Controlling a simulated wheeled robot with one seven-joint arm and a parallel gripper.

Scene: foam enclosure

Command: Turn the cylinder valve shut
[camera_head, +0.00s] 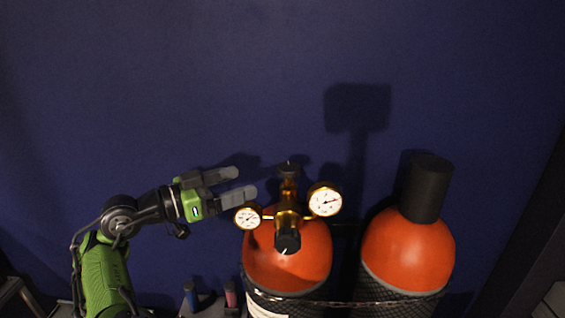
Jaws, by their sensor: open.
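The gas cylinder (287,262) with an orange top stands at the lower middle of the head view. Brass valve fittings (288,200) with two round white gauges sit on top of it. A dark knob (289,170) is at the top of the fittings, and another dark knob (287,242) with a white mark faces forward below. My gripper (246,182) is open and empty, its two grey fingers pointing right, just left of the upper knob and above the left gauge (248,217). A gap to the upper knob shows in the picture; depth is hard to tell.
A second orange cylinder (408,252) with a black cap (426,187) stands to the right. A dark blue wall (200,80) is behind. Small blue (190,296) and red (231,295) items are at the bottom left. The space above the cylinders is clear.

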